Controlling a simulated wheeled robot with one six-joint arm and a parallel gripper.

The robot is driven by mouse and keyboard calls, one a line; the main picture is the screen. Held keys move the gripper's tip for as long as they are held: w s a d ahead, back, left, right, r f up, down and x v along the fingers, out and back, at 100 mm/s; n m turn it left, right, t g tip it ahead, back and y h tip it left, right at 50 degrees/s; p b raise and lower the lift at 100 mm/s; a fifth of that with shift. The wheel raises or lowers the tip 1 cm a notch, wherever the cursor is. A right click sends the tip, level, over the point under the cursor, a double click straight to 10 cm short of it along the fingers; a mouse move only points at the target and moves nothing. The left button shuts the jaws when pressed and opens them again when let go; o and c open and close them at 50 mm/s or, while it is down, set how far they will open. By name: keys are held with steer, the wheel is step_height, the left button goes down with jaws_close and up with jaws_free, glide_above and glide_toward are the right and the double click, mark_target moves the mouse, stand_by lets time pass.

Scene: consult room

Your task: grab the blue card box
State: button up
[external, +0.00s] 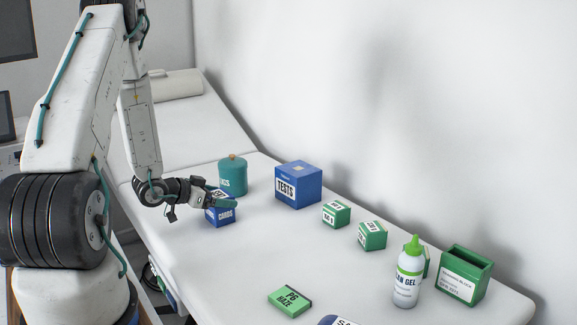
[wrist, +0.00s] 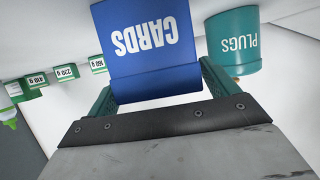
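In the wrist view the blue card box (wrist: 150,50) appears upside down between the two green fingers of my gripper (wrist: 160,88). One finger is along each side, close to the box. I cannot tell whether both fingers press on it. Part of the box is hidden by my gripper in the external view.
A teal PLUGS pot (external: 232,173) stands just behind the card box. A larger blue TESTS box (external: 298,186) is to the right. Small green boxes (external: 336,214), a gel bottle (external: 408,275) and an open green holder (external: 464,277) stand further right. A flat green box (external: 289,301) lies in front.

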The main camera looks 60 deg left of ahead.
steer(key=c, duration=0.9)
steer(key=shift+r, duration=0.15)
